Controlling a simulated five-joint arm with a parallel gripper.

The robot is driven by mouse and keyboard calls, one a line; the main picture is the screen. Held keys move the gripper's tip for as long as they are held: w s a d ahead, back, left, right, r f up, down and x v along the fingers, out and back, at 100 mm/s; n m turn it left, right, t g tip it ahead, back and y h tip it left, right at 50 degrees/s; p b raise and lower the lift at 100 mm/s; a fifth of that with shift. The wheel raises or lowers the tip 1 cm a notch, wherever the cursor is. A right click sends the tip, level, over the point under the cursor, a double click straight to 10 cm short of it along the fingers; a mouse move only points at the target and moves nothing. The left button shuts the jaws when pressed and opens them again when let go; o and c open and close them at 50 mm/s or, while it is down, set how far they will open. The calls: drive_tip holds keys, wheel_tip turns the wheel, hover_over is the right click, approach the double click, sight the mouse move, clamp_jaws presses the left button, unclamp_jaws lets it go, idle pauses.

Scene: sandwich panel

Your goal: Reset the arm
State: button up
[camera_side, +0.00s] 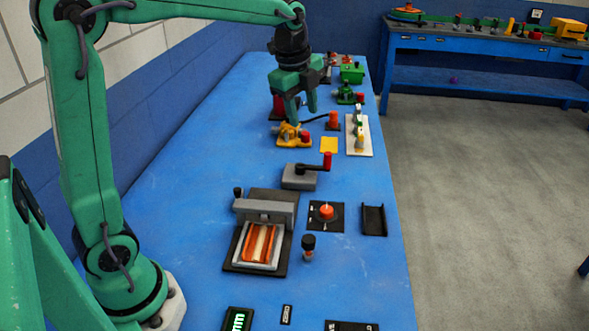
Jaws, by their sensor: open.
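My gripper (303,108) hangs at the end of my green arm above the far half of the blue table (190,215). Its fingers point down and are apart, with nothing seen between them. In the picture it sits just above a yellow device (293,136) with a red part; I cannot tell whether it touches it. A grey press-like fixture (266,212) stands nearer, with a tray (259,247) holding orange and pale strips in front of it.
A grey block with a red-knobbed crank (326,160), an orange button on a black plate (326,211), a dark channel (374,220) and a black-topped knob (308,246) stand on the table. A white panel (358,147) lies at the right edge. The left side is clear.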

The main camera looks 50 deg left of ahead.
drive_tip(key=s+d+f+n+t, duration=0.1)
drive_tip(key=s+d+n, duration=0.1)
drive_tip(key=s+n, duration=0.6)
drive_tip(key=s+d+f+n+t, duration=0.2)
drive_tip(key=s+n, duration=0.6)
drive_tip(key=s, duration=0.5)
drive_tip(key=shift+s+n, duration=0.35)
drive_tip(key=shift+n, duration=0.05)
